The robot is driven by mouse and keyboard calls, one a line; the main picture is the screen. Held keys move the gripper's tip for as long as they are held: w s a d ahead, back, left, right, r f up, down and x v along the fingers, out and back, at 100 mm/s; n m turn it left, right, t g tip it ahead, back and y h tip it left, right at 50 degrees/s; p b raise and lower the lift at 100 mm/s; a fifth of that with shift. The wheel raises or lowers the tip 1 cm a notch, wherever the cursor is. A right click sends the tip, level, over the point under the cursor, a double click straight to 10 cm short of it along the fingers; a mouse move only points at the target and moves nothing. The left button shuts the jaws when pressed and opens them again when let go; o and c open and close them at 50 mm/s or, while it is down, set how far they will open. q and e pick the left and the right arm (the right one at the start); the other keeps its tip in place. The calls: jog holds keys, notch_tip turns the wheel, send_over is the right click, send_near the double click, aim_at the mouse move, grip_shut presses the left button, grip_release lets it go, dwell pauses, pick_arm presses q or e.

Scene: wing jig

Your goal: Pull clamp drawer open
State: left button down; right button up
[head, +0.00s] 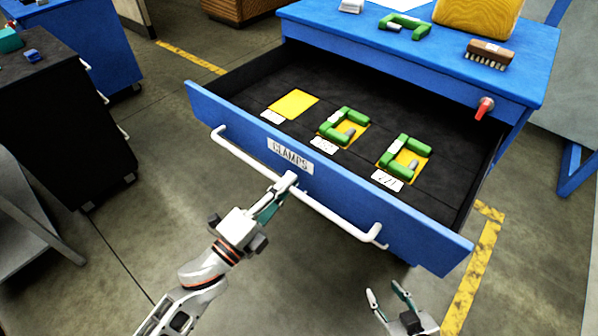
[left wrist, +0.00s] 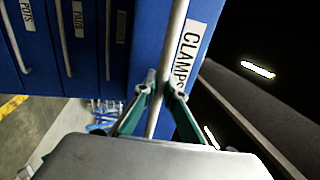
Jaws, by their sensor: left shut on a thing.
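The clamp drawer (head: 215,108) is blue with a black inside and a CLAMPS label, and it stands pulled out from the blue cabinet (head: 535,62). Its white bar handle (head: 332,215) runs along the front. My left gripper (head: 285,185) is shut on the handle near the label. The left wrist view also shows the handle (left wrist: 172,50) between the fingers of the left gripper (left wrist: 163,85). My right gripper (head: 388,292) is open and empty below the drawer's right end, apart from the handle.
Inside the drawer lie two green clamps (head: 344,124) (head: 402,152) on yellow patches, and one bare yellow patch (head: 294,104). A green clamp (head: 404,25) and a brush (head: 489,54) are on the cabinet top. A red-handled item (head: 485,107) is at the cabinet's front edge. A dark cabinet (head: 60,120) stands left; floor between is clear.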

pick_arm(q)
jog(key=r+v, duration=0.1)
jog(key=v, duration=0.5)
jog(key=shift+s+a, duration=0.2)
jog(key=shift+s, duration=0.05)
jog(key=c, duration=2.1)
grip_release()
jog(key=v, duration=1.2)
